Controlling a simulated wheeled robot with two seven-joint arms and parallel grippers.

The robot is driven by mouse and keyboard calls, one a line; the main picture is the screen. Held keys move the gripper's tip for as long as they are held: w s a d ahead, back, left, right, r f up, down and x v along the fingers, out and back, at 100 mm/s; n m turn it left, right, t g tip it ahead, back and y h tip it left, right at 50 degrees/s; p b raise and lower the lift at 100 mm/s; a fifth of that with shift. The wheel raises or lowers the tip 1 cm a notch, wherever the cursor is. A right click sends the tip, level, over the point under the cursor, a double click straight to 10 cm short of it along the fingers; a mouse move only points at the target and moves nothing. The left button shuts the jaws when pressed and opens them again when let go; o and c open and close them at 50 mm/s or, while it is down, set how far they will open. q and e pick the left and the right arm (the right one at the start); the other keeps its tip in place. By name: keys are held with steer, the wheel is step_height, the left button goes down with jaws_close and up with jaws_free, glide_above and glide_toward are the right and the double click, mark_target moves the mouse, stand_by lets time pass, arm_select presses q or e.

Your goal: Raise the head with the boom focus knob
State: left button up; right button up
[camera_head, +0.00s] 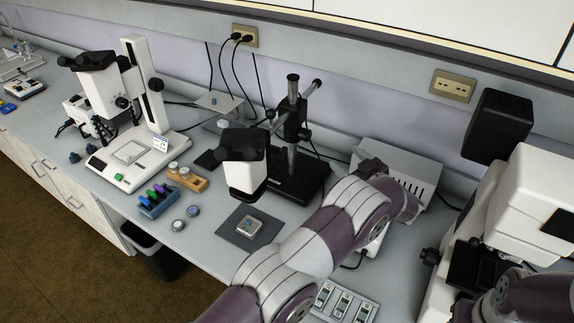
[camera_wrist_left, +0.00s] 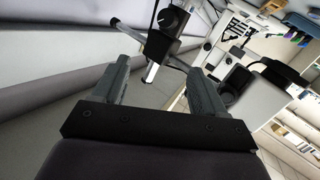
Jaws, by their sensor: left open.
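The boom-stand microscope stands mid-bench in the head view, with its white and black head (camera_head: 245,172) over a dark mat. Its post (camera_head: 292,95) carries a black focus block (camera_head: 291,125). In the left wrist view a black block with a round knob (camera_wrist_left: 166,19) shows on a bar, beyond the fingertips. My left gripper (camera_head: 370,167) is right of the post in the head view, apart from it. In the wrist view its two fingers (camera_wrist_left: 159,68) are spread with nothing between them. My right gripper is not seen.
A white microscope (camera_head: 103,85) stands at left. A white box with slots (camera_head: 402,165) is behind my left arm. A large white instrument (camera_head: 530,205) fills the right. A vial rack (camera_head: 158,200) and a small sample on the mat (camera_head: 236,236) lie in front.

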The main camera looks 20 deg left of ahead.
mark_target(283, 157)
arm_select(q)
steer(key=s+a+r+n+g+y, duration=0.25)
steer(key=s+n+g+y, duration=0.25)
steer(key=s+g, duration=0.35)
steer(key=a+p, duration=0.1)
steer(key=a, duration=0.3)
steer(key=a+p, duration=0.2)
steer(key=a, duration=0.2)
steer(key=a+p, duration=0.1)
steer(key=a, duration=0.2)
steer(key=shift+w+a+r+p, duration=0.1)
steer(key=shift+w+a+p, duration=0.15)
steer(key=shift+a+p, duration=0.15)
steer(key=shift+w+a, duration=0.1)
steer(key=shift+a, duration=0.25)
steer(key=c, duration=1.1)
steer(key=shift+o, duration=0.2)
steer(key=shift+f, duration=0.2)
